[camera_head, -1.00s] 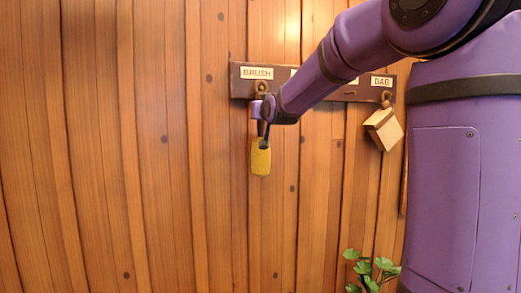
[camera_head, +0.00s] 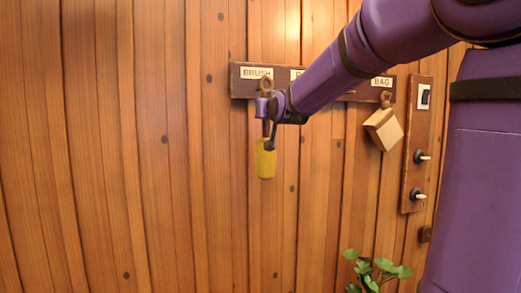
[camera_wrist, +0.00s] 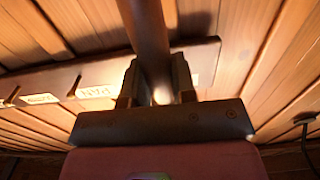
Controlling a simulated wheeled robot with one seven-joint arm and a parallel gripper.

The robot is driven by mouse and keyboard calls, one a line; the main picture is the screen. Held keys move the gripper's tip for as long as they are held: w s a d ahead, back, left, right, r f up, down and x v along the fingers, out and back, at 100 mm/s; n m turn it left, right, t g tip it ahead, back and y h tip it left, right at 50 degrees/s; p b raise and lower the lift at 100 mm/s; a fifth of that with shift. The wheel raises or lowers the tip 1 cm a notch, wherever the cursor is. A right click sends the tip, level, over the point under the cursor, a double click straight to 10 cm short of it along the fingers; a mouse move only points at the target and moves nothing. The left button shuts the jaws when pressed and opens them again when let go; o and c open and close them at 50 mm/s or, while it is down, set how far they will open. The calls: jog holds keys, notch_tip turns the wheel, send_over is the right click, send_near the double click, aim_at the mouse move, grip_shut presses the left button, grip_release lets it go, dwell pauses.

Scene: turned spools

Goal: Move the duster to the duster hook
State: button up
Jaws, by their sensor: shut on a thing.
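In the head view the duster has a yellow head (camera_head: 265,160) hanging down and a brown loop (camera_head: 266,84) at its top. My gripper (camera_head: 266,108) is shut on its handle, in front of the BRUSH end of the dark hook rail (camera_head: 240,86). In the wrist view the brown handle (camera_wrist: 147,35) runs up between the two fingers (camera_wrist: 158,85). The rail (camera_wrist: 205,62) lies behind it. The middle label, at the hook position between BRUSH and BAG, is mostly covered by my arm. I cannot tell whether the loop touches a hook.
A wooden panel (camera_head: 411,178) with a switch and two knobs is mounted further right. A green plant (camera_head: 375,272) stands below. The plank wall at left is bare.

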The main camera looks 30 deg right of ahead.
jog(key=shift+v, duration=1.15)
dwell(0.4)
